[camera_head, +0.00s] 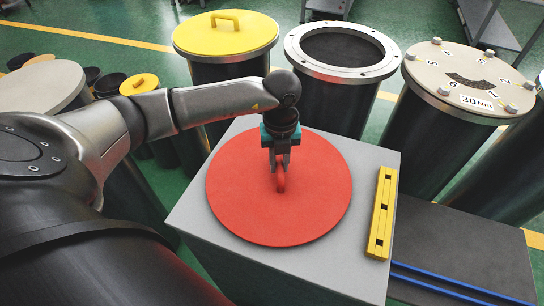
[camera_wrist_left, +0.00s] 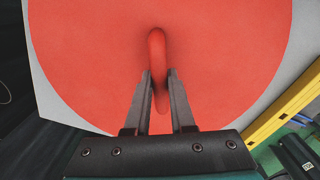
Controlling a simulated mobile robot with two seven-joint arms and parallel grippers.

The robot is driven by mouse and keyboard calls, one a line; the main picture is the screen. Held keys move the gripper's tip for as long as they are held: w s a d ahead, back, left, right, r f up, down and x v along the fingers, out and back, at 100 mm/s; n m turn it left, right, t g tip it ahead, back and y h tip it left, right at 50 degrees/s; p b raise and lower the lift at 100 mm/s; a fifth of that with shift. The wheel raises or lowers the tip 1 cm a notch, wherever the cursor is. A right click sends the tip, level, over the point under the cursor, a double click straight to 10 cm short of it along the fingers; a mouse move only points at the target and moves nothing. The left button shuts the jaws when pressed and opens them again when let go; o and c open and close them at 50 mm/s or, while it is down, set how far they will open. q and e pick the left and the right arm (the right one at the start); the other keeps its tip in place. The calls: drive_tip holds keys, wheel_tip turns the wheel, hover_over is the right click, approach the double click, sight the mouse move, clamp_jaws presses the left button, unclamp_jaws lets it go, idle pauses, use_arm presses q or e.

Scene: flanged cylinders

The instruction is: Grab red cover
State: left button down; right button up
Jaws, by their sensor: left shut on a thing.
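The red cover (camera_head: 240,200) is a flat round disc with a red loop handle (camera_head: 281,184) at its middle. It lies on a grey box (camera_head: 330,150). My left gripper (camera_head: 280,172) reaches down over the cover from above and is shut on the handle. In the left wrist view the two fingers (camera_wrist_left: 159,85) stand on both sides of the handle (camera_wrist_left: 156,45), and the cover (camera_wrist_left: 90,50) fills most of the picture. My right gripper is not in view.
A yellow bar (camera_head: 381,215) with dark square holes lies on the box, right of the cover. Behind stand a cylinder with a yellow lid (camera_head: 225,38), an open flanged cylinder (camera_head: 342,50) and a cylinder with a bolted beige lid (camera_head: 468,75). Blue rods (camera_head: 450,284) lie at lower right.

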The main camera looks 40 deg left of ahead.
sight(279, 162)
use_arm(q)
drive_tip(key=shift+r, duration=0.1)
idle(0.3)
drive_tip(key=shift+r+p, duration=1.65)
drive_tip(key=shift+r, duration=0.35)
